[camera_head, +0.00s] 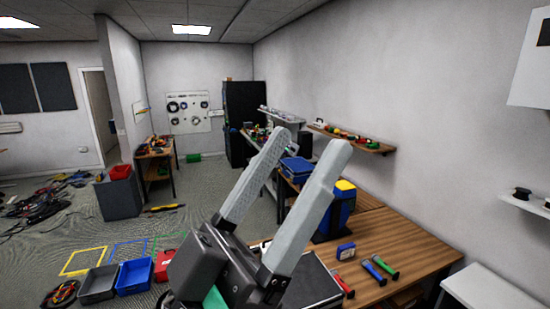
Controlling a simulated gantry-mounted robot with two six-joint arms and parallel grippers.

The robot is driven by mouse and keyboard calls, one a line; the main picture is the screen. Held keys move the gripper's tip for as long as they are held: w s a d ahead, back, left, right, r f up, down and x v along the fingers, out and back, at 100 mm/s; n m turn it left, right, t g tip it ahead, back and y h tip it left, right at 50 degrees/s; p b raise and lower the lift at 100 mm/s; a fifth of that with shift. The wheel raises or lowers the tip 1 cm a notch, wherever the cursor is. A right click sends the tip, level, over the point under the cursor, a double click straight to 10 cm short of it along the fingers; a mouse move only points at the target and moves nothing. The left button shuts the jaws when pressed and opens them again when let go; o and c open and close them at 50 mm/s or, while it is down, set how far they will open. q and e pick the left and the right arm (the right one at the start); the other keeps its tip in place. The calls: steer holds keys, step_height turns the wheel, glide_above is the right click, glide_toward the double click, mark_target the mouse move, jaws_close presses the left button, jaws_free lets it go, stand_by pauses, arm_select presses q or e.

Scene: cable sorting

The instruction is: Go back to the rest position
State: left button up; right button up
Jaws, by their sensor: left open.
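My left gripper (292,168) fills the middle of the head view, its two long grey fingers pointing up and to the right. The fingers are apart, with nothing between them. The gripper is raised in front of the wooden workbench (405,240) and hides part of it. My right gripper is not in the view.
Several tools with coloured handles, such as a blue one (373,272), lie on the workbench. A grey bin (98,284), a blue bin (134,276) and a red case (164,264) stand on the floor. Cables (45,207) litter the floor at left. A white table (485,290) is at lower right.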

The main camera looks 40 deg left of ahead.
arm_select(q)
step_height(320, 180, up, 11)
steer(key=a+y+p, duration=0.1)
steer(key=y+p, duration=0.1)
steer(key=p, duration=0.7)
steer(key=shift+a+f+y+p, duration=0.15)
steer(key=shift+a+y+p, duration=0.2)
steer(key=shift+y+p, duration=0.05)
steer(key=shift+s, duration=0.1)
